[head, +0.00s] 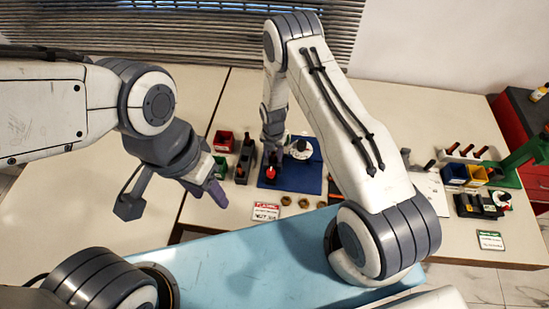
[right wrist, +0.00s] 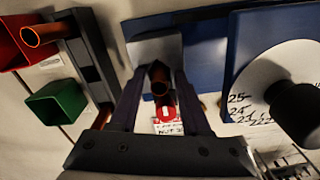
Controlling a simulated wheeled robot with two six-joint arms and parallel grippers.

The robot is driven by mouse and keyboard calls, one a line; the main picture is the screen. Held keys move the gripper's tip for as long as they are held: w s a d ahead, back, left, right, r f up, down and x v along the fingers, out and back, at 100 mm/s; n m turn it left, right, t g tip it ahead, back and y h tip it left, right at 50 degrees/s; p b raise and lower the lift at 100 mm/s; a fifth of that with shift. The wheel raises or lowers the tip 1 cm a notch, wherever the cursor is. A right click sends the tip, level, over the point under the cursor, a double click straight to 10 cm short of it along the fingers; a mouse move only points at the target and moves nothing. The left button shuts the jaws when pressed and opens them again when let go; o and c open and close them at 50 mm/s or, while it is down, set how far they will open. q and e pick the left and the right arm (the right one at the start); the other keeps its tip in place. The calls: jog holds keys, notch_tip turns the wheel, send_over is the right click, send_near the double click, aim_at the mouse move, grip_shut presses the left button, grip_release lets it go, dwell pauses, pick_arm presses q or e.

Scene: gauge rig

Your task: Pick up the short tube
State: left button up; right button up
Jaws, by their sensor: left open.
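My left gripper (head: 214,190) is open and empty, left of the mat.
A red bin (head: 223,141) and a green bin (head: 219,163) stand left of the dark rack (head: 244,160). A red-and-white sign (head: 266,212) and several brass nuts are in front.

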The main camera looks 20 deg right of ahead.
grip_shut()
jog(key=shift+r, duration=0.15)
